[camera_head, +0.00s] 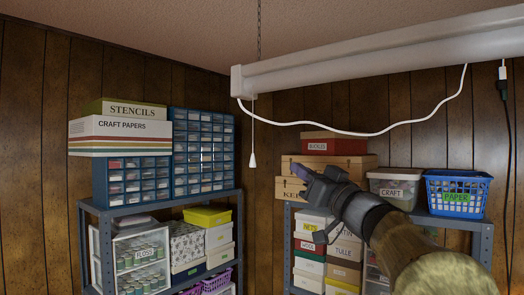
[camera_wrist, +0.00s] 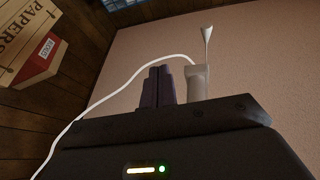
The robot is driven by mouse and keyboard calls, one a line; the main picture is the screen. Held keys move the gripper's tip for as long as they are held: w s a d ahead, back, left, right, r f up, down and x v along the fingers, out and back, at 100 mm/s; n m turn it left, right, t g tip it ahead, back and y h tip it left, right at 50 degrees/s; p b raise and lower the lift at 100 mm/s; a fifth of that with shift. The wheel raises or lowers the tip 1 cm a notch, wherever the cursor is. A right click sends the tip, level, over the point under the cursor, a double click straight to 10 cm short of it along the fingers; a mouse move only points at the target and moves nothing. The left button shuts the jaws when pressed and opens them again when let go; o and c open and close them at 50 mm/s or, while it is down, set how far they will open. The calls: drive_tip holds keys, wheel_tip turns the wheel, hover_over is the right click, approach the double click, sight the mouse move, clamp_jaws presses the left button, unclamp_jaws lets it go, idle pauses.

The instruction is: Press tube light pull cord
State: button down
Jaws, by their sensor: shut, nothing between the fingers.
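The white pull cord (camera_head: 253,130) hangs straight down from the left end of the tube light (camera_head: 360,60) and ends in a small white bell-shaped knob (camera_head: 252,161). My gripper (camera_head: 300,176) is to the right of the knob and slightly lower in the head view, apart from it in the picture. In the wrist view, the dark fingers (camera_wrist: 158,87) are together and empty. The cord knob (camera_wrist: 207,33) shows above and right of them, beyond the pale end of the light (camera_wrist: 197,82). The depth between gripper and cord is hard to tell.
A chain (camera_head: 259,35) holds the light near the ceiling. A white power cable (camera_head: 350,133) sags below it, above my arm. A left shelf (camera_head: 165,205) bears drawer cabinets and boxes. A right shelf (camera_head: 472,225) bears boxes, a craft bin (camera_head: 393,190) and a blue basket (camera_head: 458,192).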

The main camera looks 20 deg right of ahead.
drive_tip(key=s+a+r+n+g+y, duration=0.2)
drive_tip(key=s+r+n+g+y, duration=0.1)
drive_tip(key=s+r+n+y, duration=0.1)
drive_tip(key=shift+s+a+r+y, duration=0.3)
drive_tip(key=shift+s+r+y, duration=0.1)
drive_tip(key=shift+s+r, duration=0.15)
drive_tip(key=shift+w+a+r+p, duration=0.1)
drive_tip(key=shift+r+p, duration=0.05)
drive_tip(key=shift+p, duration=0.15)
wheel_tip(320, 180, up, 4)
drive_tip(key=f+p, duration=0.1)
drive_tip(key=p, duration=0.4)
hover_over(253, 160)
drive_tip(key=s+d, duration=0.1)
drive_tip(key=f, duration=0.4)
drive_tip(key=shift+s+d, duration=0.1)
drive_tip(key=shift+d, duration=0.2)
